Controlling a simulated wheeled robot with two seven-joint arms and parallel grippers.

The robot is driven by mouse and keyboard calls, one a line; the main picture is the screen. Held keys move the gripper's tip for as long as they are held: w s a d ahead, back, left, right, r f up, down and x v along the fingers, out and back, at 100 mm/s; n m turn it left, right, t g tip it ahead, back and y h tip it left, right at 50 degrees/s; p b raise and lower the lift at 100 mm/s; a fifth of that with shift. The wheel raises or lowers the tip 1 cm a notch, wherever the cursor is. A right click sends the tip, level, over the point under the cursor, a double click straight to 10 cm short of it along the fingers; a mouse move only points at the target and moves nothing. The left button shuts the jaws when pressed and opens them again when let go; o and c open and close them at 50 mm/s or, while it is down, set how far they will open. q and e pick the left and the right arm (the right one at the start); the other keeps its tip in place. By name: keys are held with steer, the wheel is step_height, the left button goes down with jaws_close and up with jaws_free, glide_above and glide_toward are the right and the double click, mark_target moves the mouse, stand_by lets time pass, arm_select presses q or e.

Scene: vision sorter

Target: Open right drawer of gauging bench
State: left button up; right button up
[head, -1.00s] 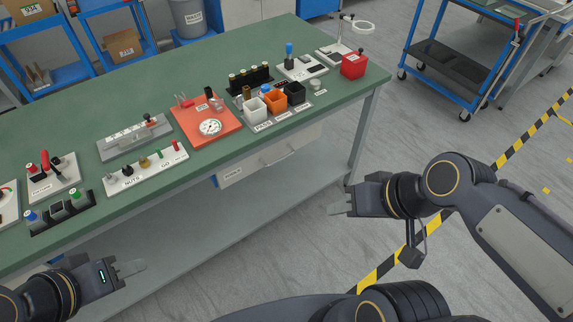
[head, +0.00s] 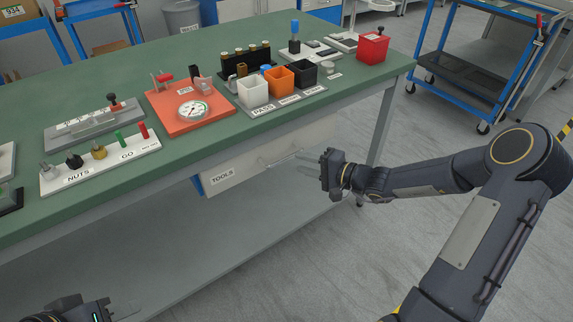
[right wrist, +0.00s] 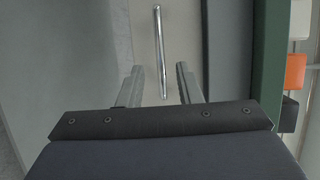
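The right drawer (head: 240,172), with a white front, blue side edge and a TOOLS label, sits under the green top of the gauging bench (head: 90,205). It looks shut. Its bar handle (head: 288,157) is thin and metallic. My right gripper (head: 312,162) is open just in front of the handle. In the right wrist view, the handle (right wrist: 160,50) runs lengthwise between and mostly beyond the two fingers of the right gripper (right wrist: 158,82), touching neither. My left gripper (head: 115,312) is at the bottom left, partly cut off, away from the drawer.
On the bench stand white, orange and black bins (head: 279,80), an orange gauge plate (head: 190,115), a NUTS/GO block (head: 100,162) and a red box (head: 373,48). A blue cart (head: 480,60) stands at the right. The floor before the drawer is clear.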

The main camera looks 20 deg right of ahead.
mark_target(288, 159)
steer(key=b+x, duration=0.1)
steer(key=x, duration=0.5)
steer(key=shift+a, duration=0.15)
steer(key=shift+c, duration=0.3)
jaws_close()
